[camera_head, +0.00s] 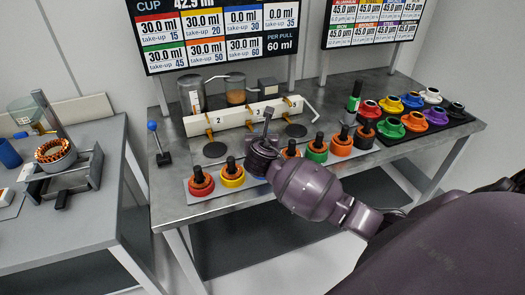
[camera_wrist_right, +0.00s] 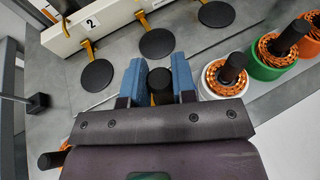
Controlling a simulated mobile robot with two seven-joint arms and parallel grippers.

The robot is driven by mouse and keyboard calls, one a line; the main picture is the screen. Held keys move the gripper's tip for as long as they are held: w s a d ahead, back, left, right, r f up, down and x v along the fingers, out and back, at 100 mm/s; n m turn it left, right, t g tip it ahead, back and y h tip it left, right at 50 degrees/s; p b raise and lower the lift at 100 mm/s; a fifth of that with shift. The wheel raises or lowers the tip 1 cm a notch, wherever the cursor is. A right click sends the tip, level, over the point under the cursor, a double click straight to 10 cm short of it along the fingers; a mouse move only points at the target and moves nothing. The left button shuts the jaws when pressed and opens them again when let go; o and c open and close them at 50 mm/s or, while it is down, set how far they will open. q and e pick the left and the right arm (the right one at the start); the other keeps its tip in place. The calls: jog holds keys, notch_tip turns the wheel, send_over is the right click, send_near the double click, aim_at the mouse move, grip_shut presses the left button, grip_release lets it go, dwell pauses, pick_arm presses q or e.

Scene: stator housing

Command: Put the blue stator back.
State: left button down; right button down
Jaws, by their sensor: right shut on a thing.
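The blue stator (camera_head: 257,178) is in the row of stators at the front of the table, mostly hidden behind my right gripper (camera_head: 262,148) in the head view. A bit of blue shows under the gripper. In the right wrist view my right gripper (camera_wrist_right: 160,84) has its two blue fingers shut on a black post (camera_wrist_right: 160,86), which appears to be the blue stator's handle. Its ring and whether it touches the tray cannot be seen. My left gripper is not in view.
Red (camera_head: 201,184) and yellow (camera_head: 232,174) stators stand left of the gripper; white (camera_wrist_right: 224,78), green (camera_head: 317,150) and orange (camera_head: 341,145) stand right. Behind is a white numbered dispenser bar (camera_head: 245,117) with black discs (camera_wrist_right: 156,43). Coloured cups stand back right. Another stator (camera_head: 55,150) sits in a left-bench fixture.

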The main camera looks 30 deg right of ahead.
jog(key=shift+f+b, duration=0.35)
jog(key=shift+f, duration=2.35)
jog(key=shift+f, duration=0.15)
jog(key=c, duration=0.9)
grip_release()
